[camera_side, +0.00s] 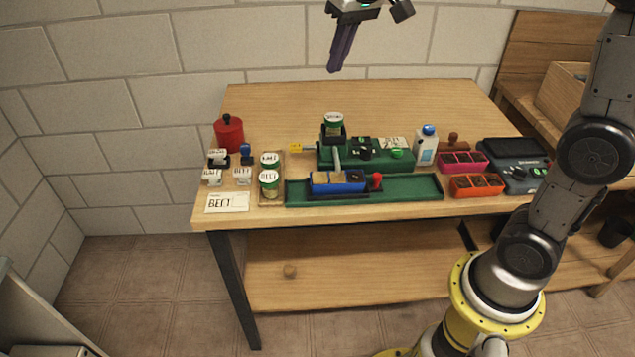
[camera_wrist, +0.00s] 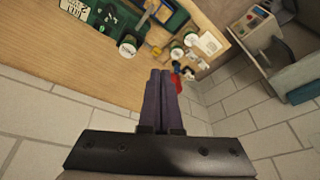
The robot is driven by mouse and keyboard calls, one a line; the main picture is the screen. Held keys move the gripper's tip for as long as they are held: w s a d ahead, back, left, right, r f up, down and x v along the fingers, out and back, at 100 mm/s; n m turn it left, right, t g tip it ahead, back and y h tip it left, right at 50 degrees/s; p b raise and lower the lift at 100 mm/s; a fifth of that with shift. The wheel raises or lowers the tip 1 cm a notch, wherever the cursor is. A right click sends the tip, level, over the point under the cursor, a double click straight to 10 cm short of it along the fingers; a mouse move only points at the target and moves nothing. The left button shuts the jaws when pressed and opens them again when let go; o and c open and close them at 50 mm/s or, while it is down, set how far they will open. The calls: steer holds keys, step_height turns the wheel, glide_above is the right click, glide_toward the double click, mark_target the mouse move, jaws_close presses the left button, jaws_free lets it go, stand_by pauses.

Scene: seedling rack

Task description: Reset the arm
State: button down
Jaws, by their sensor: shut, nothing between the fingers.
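My gripper (camera_side: 335,69) is raised high above the back of the wooden table (camera_side: 270,100) in the side view, against the white block wall. Its dark fingers are together with nothing between them. In the wrist view my gripper (camera_wrist: 160,74) also shows shut and empty, with the table (camera_wrist: 60,60) beyond it. The fingertips are apart from everything on the table.
A green machine (camera_side: 375,158) with a jar (camera_side: 333,122) on top stands mid-table behind a green tray (camera_side: 420,188) holding a blue seedling box (camera_side: 337,182). A red canister (camera_side: 229,133), white bottle (camera_side: 425,148) and pink tray (camera_side: 463,162) stand nearby. The table's back is clear.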

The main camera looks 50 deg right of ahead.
steer(key=s+a+f+n+t, duration=0.1)
steer(key=s+f, duration=0.1)
steer(key=s, duration=0.8)
steer(key=s+f+n+t, duration=0.1)
steer(key=s+f, duration=0.1)
steer(key=s, duration=0.8)
steer(key=s+f, duration=0.3)
steer(key=f, duration=0.2)
steer(key=shift+f, duration=0.2)
